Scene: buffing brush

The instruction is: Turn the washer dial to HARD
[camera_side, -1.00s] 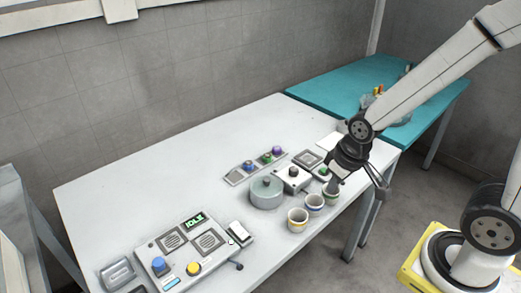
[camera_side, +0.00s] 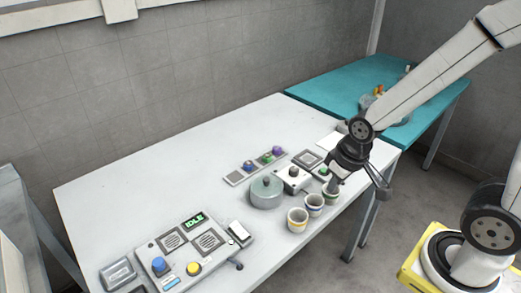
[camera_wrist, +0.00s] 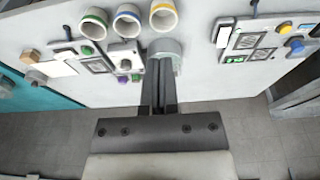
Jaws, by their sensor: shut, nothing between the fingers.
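A small white box with a dark round dial (camera_side: 293,172) stands in the middle of the white table, behind the cups. I cannot read any HARD mark or the dial's setting. In the wrist view the box (camera_wrist: 121,53) shows left of my fingers. A grey round drum with a dark knob (camera_side: 266,192) stands beside it; it also shows in the wrist view (camera_wrist: 165,47), just beyond my fingertips.
Three cups, yellow-banded (camera_side: 297,220), blue-banded (camera_side: 314,205) and green-banded (camera_side: 330,192), line the front edge. A control panel (camera_side: 190,246) with an IDLE display is at the left. A strip of coloured knobs (camera_side: 235,178) lies behind the drum. A teal table (camera_side: 325,91) adjoins at right.

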